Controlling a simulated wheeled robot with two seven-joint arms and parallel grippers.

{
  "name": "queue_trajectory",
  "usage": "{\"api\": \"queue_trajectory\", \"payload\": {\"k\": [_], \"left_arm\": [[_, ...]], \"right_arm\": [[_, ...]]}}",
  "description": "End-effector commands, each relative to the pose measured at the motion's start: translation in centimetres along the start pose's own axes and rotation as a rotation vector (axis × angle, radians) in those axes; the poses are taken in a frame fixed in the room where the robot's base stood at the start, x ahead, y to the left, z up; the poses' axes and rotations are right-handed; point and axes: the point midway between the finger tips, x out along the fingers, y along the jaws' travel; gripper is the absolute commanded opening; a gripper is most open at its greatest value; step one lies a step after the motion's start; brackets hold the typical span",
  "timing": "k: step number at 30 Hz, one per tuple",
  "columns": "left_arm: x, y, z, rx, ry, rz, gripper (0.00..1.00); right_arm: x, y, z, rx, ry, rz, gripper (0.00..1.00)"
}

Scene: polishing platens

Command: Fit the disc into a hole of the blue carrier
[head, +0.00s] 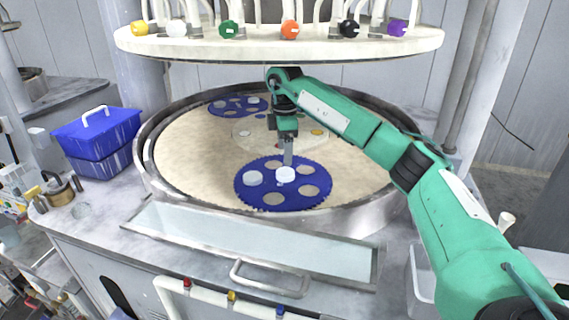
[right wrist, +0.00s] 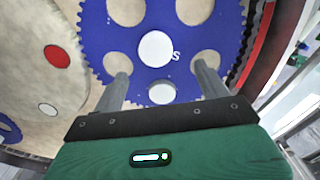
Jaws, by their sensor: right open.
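The near blue carrier (head: 241,190) lies flat on the beige platen, and it fills much of the right wrist view (right wrist: 91,34). A white disc (head: 286,174) lies on its solid middle, between the holes; it also shows in the right wrist view (right wrist: 155,49). A second white disc (head: 253,178) sits in the carrier's left hole and shows low in the wrist view (right wrist: 162,92). The other holes look empty. My right gripper (head: 288,163) is open, pointing down just above the middle disc; its fingers (right wrist: 161,72) stand apart with nothing gripped. My left gripper is not in view.
A pale carrier (head: 247,134) with coloured discs and a far blue carrier (head: 229,112) lie behind. A raised metal rim (head: 150,180) rings the platen. A white upper plate (head: 270,45) hangs above. A blue box (head: 97,140) stands left.

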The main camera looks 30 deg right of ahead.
Motion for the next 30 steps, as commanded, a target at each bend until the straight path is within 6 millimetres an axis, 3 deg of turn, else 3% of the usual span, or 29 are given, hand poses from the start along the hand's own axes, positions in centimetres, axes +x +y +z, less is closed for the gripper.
{"api": "queue_trajectory", "payload": {"k": [3, 8, 18, 26, 30], "left_arm": [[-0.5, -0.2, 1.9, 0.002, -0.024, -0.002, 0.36], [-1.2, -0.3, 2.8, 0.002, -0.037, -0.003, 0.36], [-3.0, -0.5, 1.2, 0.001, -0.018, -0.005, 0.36], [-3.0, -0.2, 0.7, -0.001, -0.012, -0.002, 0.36], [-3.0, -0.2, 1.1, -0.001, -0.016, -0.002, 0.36]], "right_arm": [[0.9, 0.0, 0.1, 0.000, -0.002, -0.003, 0.76], [2.5, 0.1, 0.1, 0.000, -0.002, -0.004, 0.76], [7.0, 0.7, 0.4, 0.000, -0.002, -0.002, 0.76], [7.5, 0.8, 0.4, 0.000, -0.001, 0.000, 0.76], [7.5, 0.8, 0.4, 0.000, -0.001, 0.000, 0.52]]}}
